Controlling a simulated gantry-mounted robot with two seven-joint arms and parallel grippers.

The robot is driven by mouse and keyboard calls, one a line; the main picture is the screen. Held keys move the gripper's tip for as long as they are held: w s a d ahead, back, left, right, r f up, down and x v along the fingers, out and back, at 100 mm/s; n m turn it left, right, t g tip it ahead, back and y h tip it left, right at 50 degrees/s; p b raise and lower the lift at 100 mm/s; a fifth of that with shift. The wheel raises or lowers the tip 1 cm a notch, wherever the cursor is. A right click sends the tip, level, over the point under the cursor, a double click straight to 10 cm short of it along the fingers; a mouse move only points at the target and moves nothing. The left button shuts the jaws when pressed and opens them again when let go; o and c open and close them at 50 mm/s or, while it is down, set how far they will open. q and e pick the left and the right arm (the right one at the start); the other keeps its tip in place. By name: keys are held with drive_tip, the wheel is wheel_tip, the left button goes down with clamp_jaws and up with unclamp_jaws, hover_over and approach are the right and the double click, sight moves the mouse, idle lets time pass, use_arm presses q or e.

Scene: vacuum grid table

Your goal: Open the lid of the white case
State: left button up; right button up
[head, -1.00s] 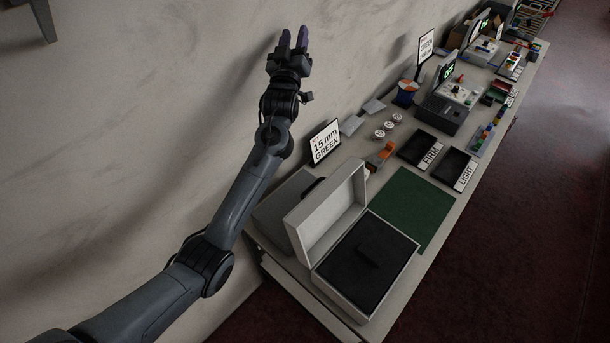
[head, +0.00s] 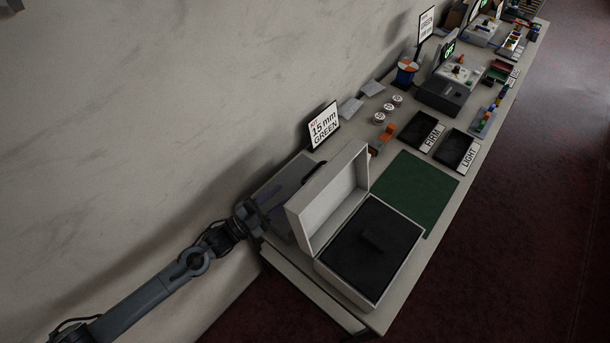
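The white case (head: 362,297) stands at the near end of the table. Its lid (head: 330,200) is open and stands upright on the left side. Black foam (head: 372,248) with a dark raised block fills the base. My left gripper (head: 272,203) is low at the left, behind the lid, beside or over a grey case (head: 284,184). Its two fingers show apart, and nothing is seen between them. Whether it touches the grey case or the lid cannot be told. My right gripper is not in view.
A green mat (head: 414,190) lies beyond the white case. A "15 mm GREEN" sign (head: 324,126) stands behind it near the wall. Black trays marked FIRM (head: 420,131) and LIGHT (head: 457,150) lie further along. Bare floor lies to the right.

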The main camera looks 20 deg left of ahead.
sight(306, 177)
use_arm(q)
drive_tip(key=p+x, duration=0.1)
drive_tip(key=x, duration=0.8)
drive_tip(key=shift+w+d+r, duration=0.15)
drive_tip(key=shift+w, duration=0.15)
drive_tip(key=shift+c, duration=0.3)
clamp_jaws()
